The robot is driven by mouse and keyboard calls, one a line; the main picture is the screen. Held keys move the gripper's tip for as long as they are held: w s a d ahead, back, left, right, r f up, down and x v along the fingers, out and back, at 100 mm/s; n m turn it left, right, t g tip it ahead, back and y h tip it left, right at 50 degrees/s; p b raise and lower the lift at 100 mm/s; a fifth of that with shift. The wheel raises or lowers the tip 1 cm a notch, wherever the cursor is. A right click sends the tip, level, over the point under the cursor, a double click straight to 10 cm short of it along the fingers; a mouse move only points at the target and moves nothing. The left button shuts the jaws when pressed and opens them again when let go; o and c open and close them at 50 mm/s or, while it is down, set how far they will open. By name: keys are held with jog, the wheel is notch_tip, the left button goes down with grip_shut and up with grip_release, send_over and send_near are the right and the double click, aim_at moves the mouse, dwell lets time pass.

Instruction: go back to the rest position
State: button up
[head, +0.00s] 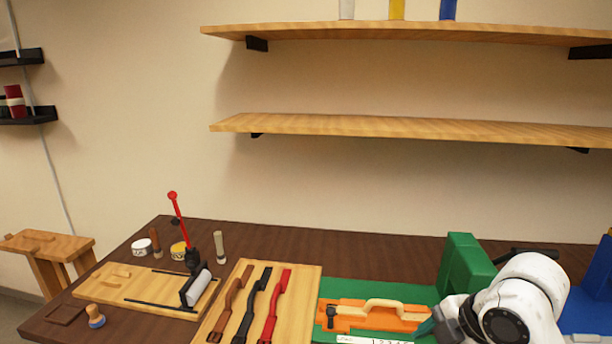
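My white arm (515,310) reaches in at the bottom right, in front of the green fixture. Its end lies by the right end of an orange piece (385,319) with a cream, handle-like bar (384,305) on it. I cannot make out the two fingertips, so whether my gripper is open, shut or holding anything does not show. The orange piece lies on a green base (325,308) with a tall green block (464,258) behind my arm. A white strip with numbers (365,340) runs along the bottom edge.
A wooden board (306,283) holds brown, black and red straps. Left of it is another board (125,290) with a roller and a red-knobbed lever (177,215). Blue parts (590,300) stand at the right edge. Two wall shelves (400,127) hang above; the air between is free.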

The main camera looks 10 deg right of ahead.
jog(key=s+a+f+m, duration=0.4)
jog(key=s+f+m, duration=0.1)
jog(key=f+m, duration=0.15)
jog(key=s+a+f+m, duration=0.4)
jog(key=s+f+m, duration=0.1)
jog(key=f+m, duration=0.15)
jog(key=s+d+f+m+g+h, duration=0.1)
jog(key=s+d+f+m, duration=0.2)
jog(key=s, duration=0.6)
jog(key=s+d+f+m+g+h, duration=0.2)
jog(key=s+d+f+m, duration=0.2)
jog(key=s, duration=0.5)
jog(key=shift+s+d+f+h, duration=0.3)
jog(key=shift+s+d+f, duration=0.05)
jog(key=shift+d+f, duration=0.5)
